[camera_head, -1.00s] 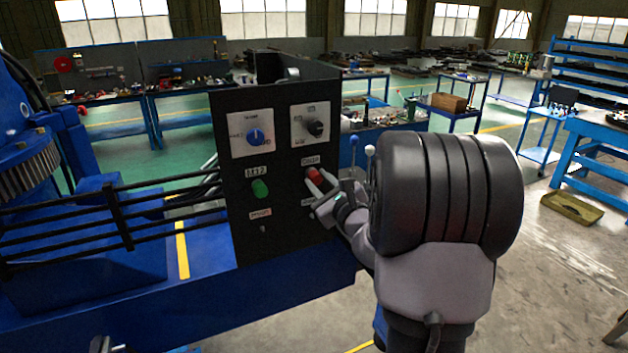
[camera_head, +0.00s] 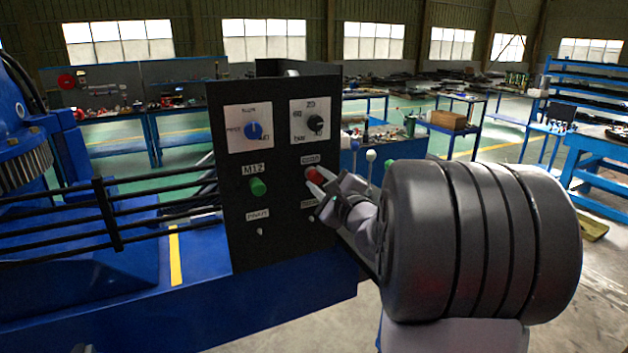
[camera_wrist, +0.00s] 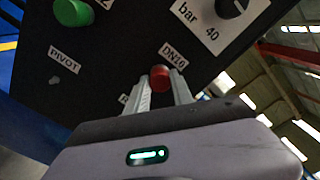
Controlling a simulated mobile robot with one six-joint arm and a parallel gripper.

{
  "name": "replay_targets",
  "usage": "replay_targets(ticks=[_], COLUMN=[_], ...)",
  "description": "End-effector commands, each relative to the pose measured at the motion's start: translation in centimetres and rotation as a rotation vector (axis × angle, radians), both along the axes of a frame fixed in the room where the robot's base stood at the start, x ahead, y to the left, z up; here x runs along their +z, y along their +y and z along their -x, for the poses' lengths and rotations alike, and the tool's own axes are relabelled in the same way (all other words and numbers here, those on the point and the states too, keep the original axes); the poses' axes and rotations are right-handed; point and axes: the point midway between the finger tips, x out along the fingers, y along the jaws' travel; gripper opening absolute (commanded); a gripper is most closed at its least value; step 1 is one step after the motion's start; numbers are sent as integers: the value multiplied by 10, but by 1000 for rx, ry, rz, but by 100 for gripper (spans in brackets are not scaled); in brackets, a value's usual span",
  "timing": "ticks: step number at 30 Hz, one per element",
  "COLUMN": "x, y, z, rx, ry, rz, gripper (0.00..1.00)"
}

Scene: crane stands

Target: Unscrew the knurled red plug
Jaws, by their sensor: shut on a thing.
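The red plug (camera_head: 313,174) sits on the right half of the black panel (camera_head: 285,240), under a small label. In the wrist view the red plug (camera_wrist: 160,77) shows below the DN10 label, between the two fingertips. My gripper (camera_head: 318,182) reaches it from the right and is shut on it. In the wrist view my gripper (camera_wrist: 160,88) has a finger on each side of the plug. The knurling is too small to make out. The panel behind the plug is partly hidden by the fingers.
A green plug (camera_head: 258,187) sits left of the red one, under M12. A blue knob (camera_head: 254,131) and a black knob (camera_head: 315,123) are above. Small toggles sit below. Levers with round tops (camera_head: 370,155) stand close right of the panel. Black rails (camera_head: 110,215) run left.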

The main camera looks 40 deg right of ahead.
Motion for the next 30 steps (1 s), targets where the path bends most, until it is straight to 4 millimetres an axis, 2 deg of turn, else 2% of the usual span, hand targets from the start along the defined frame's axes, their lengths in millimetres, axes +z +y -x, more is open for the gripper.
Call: replay_targets(ticks=[2,18,30], x=[-7,-6,-4], y=[0,0,0], z=[0,0,0], rx=[1,1,1], ry=[13,95,106], rz=[49,392,428], gripper=[0,0,0])
